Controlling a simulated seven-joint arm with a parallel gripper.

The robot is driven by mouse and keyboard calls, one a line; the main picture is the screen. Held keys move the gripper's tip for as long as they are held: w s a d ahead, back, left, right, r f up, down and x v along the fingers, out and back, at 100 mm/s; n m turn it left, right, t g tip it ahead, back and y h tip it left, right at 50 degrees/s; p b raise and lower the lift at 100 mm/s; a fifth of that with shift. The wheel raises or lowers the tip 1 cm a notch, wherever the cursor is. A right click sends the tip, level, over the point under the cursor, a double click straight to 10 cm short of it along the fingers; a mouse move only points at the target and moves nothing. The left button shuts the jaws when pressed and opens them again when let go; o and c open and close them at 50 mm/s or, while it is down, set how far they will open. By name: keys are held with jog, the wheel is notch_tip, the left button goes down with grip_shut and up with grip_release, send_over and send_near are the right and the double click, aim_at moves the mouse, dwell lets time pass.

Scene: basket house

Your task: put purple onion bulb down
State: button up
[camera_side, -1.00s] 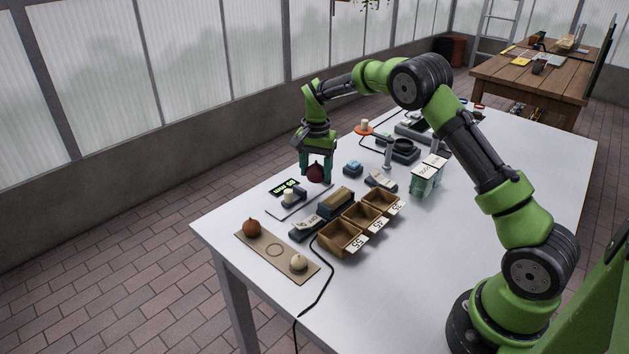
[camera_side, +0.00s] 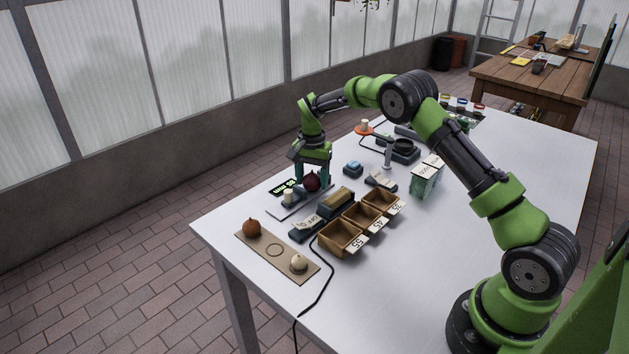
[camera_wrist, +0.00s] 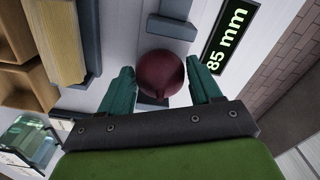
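The purple onion bulb (camera_side: 311,182) is round and dark red. My gripper (camera_wrist: 160,78) points down with one finger on each side of the bulb, and it appears shut on it. In the wrist view the bulb (camera_wrist: 160,73) sits between the fingertips, in front of a small dark block (camera_wrist: 153,101). In the side view it is low over the far end of the measuring gauge (camera_side: 291,198), close to a pale post. The bulb's underside is hidden, so I cannot tell whether it touches the gauge.
A display (camera_wrist: 228,38) reads 85 mm. A tan board (camera_side: 262,262) holds a brown onion (camera_side: 252,228) and a white onion (camera_side: 299,262), with an empty ring between them. Three open wooden bins (camera_side: 340,239) stand to the right. A clear greenish container (camera_side: 425,180) stands farther right.

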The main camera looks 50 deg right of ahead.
jog(key=shift+o, duration=1.3)
jog(key=shift+r, duration=0.1)
notch_tip(320, 180, up, 12)
jog(key=shift+f, duration=0.1)
jog(key=s+a+r+n+t+y, duration=0.1)
jog(key=s+a+r+n+t, duration=0.1)
jog(key=s+a+r, duration=0.35)
jog(key=s+a+r+n+t, duration=0.2)
jog(key=s+a+r+n, duration=0.1)
jog(key=s+r, duration=0.6)
jog(key=s+a+f+n+t, duration=0.1)
jog(key=s+a+f+n, duration=0.1)
jog(key=s, duration=0.6)
jog(key=s+a+f+n+t+y, duration=0.1)
jog(key=s+a, duration=0.3)
jog(key=s, duration=0.4)
jog(key=shift+s+f+n+t, duration=0.2)
jog(key=shift+f+n+t, duration=0.2)
jog(key=shift+n+t, duration=0.25)
